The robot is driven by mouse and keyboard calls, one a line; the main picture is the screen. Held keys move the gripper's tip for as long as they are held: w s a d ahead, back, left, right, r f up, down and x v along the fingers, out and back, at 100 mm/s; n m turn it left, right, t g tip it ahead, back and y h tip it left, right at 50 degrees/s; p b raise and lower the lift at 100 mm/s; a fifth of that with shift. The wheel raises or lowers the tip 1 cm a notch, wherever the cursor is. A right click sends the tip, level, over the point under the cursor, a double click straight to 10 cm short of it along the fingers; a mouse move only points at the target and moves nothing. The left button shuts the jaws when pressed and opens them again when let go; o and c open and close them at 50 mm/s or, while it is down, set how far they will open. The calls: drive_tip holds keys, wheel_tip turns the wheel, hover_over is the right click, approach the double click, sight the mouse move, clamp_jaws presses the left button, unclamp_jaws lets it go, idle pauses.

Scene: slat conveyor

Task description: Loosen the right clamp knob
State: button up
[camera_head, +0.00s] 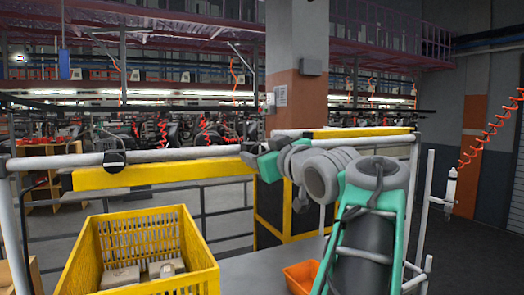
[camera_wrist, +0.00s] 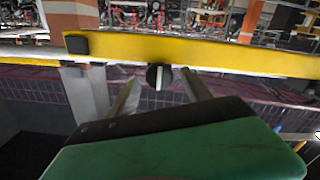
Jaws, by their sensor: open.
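A round black clamp knob (camera_wrist: 159,77) with a pale stripe shows in the wrist view, just below the lower edge of a yellow beam (camera_wrist: 215,55). My gripper (camera_wrist: 160,79) is open, with one finger on each side of the knob and a visible gap to it on both sides. I cannot tell how deep the fingertips reach relative to the knob. In the head view my gripper (camera_head: 250,155) is at the rail near the middle, and the arm hides the knob there. Another black clamp (camera_head: 115,159) sits on the rail at the left.
A grey rail (camera_head: 190,153) runs above the yellow beam (camera_head: 150,174). A yellow crate (camera_head: 205,270) holding several boxes stands at the front left. An orange bin (camera_head: 299,277) sits beside my arm. A red coiled hose (camera_head: 490,130) hangs at the right.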

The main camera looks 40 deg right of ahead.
clamp_jaws()
idle(0.5)
drive_tip(key=shift+f+b, duration=0.15)
drive_tip(key=shift+b, duration=0.25)
drive_tip(key=n+b, duration=0.4)
drive_tip(key=n, duration=0.2)
drive_tip(key=n+b, duration=0.4)
drive_tip(key=n, duration=0.2)
drive_tip(key=n+b, duration=0.4)
drive_tip(key=n, duration=0.1)
drive_tip(key=shift+a+f+n, duration=0.2)
drive_tip(key=shift+f+n, duration=0.1)
drive_tip(key=shift+n, duration=0.1)
